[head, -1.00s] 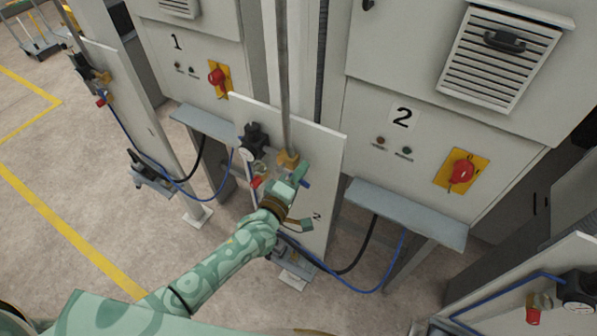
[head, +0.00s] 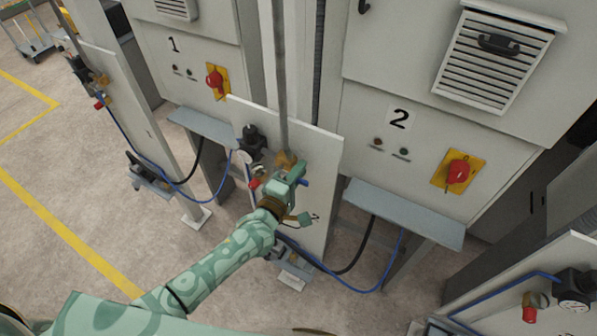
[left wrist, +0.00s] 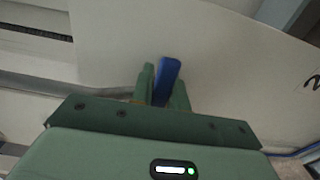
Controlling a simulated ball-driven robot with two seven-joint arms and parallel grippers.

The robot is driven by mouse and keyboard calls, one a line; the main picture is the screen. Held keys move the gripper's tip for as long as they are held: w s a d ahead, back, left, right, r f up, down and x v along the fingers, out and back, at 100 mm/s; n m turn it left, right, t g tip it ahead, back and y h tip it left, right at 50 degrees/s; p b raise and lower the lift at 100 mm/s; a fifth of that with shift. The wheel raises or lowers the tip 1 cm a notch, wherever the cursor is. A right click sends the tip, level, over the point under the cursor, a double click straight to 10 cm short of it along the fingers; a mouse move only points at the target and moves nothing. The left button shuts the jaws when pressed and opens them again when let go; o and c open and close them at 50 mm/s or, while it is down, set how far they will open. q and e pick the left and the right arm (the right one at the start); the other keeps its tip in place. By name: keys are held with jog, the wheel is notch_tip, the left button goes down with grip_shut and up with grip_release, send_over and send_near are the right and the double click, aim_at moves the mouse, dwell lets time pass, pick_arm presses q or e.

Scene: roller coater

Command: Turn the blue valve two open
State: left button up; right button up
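The blue valve handle (head: 303,183) is on the panel marked 2, below a brass fitting (head: 287,160) on a vertical pipe. My left gripper (head: 294,174) is at this handle and hides part of it in the head view. In the left wrist view the blue handle (left wrist: 167,80) stands between the two green fingers (left wrist: 164,88), slightly tilted. The fingers are close together along its sides and look shut on it. Their exact contact is hard to see. My right gripper is in neither view.
A red valve handle (head: 254,184) and a dark regulator with a gauge (head: 251,140) sit left of my gripper on the same panel. A grey shelf (head: 403,213) juts out at the right. Blue and black hoses hang below. Open floor lies at the left.

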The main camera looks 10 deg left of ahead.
pick_arm(q)
jog(key=o, duration=0.4)
jog(key=shift+c, duration=0.2)
jog(key=b+v, duration=0.1)
jog(key=v, duration=1.5)
jog(key=shift+s, duration=0.2)
jog(key=shift+a, duration=0.1)
